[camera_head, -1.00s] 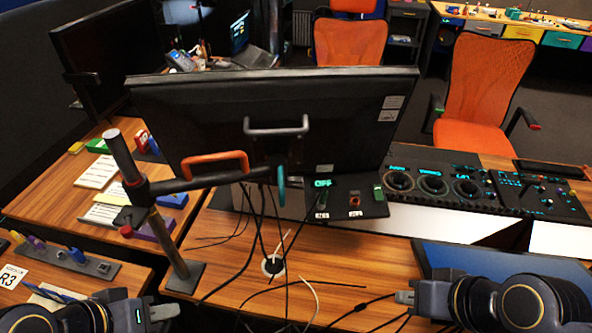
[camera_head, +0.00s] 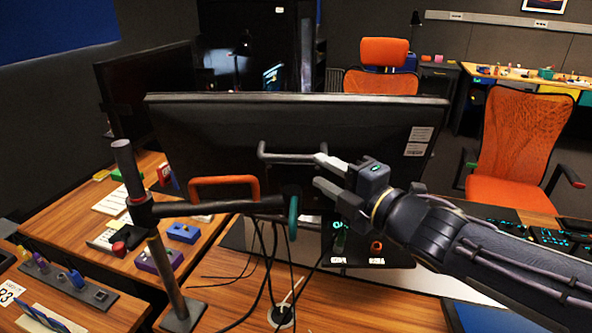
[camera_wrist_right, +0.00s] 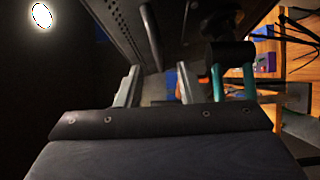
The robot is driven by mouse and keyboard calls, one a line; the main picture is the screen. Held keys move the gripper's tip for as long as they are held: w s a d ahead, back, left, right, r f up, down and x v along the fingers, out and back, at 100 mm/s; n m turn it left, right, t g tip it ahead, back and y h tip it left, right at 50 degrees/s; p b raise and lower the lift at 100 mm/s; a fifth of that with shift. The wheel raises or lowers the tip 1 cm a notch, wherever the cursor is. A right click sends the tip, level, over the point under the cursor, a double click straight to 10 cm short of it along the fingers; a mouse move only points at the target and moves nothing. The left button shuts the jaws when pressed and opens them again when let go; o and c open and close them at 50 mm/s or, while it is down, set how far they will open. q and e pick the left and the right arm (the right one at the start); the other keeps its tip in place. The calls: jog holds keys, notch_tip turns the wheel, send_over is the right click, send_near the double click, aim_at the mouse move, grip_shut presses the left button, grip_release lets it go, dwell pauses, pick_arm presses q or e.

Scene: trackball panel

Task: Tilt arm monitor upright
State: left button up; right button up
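The arm monitor (camera_head: 350,130) shows its dark back in the head view; its exact lean is hard to judge. The monitor's arm (camera_head: 215,208) runs from a post (camera_head: 163,260) to a teal ring (camera_head: 293,218) behind the monitor. My right gripper (camera_head: 318,172) is open at the right end of the grey handle; contact cannot be told. Its spread fingers also show in the right wrist view (camera_wrist_right: 158,85), with the teal ring (camera_wrist_right: 235,84) to their right. My left gripper is out of view.
Cables hang from the arm to a desk grommet (camera_head: 281,316). Orange chairs (camera_head: 515,140) stand behind. Coloured blocks lie on the left desk. The front desk (camera_head: 370,305) has bare room.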

aim_at(299, 160)
jog(key=shift+w+a, duration=0.2)
jog(key=shift+a, duration=0.3)
jog(key=x, duration=0.7)
jog(key=shift+r+p, duration=0.1)
jog(key=shift+p, duration=0.25)
grip_shut()
